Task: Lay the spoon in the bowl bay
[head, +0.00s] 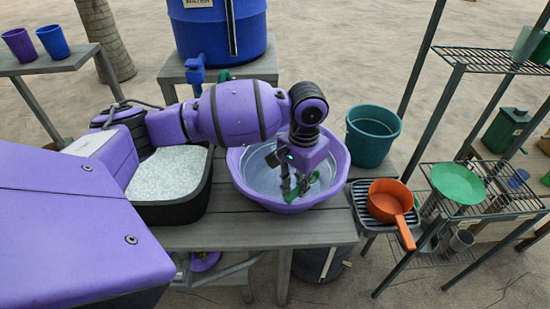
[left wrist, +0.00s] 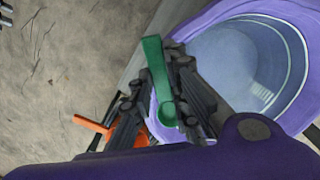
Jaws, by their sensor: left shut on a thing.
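My left gripper (head: 295,190) is over the near right part of the purple basin (head: 243,182), pointing down. It is shut on a green spoon (left wrist: 158,75), which shows between the fingers in the left wrist view. The spoon's round end (left wrist: 168,114) lies toward the palm and its flat handle sticks out past the fingers. In the head view only small green parts of the spoon show around the fingers. The basin seems to hold water. I cannot tell which place is the bowl bay. My right gripper is not in view.
An orange pan (head: 384,200) sits on a black ridged rack (head: 361,207) right of the basin. A teal bucket (head: 372,137) stands behind. A wire shelf (head: 492,60) at right holds a green plate (head: 458,183). A black tub (head: 180,211) of white grains is left; a blue barrel (head: 212,25) is behind.

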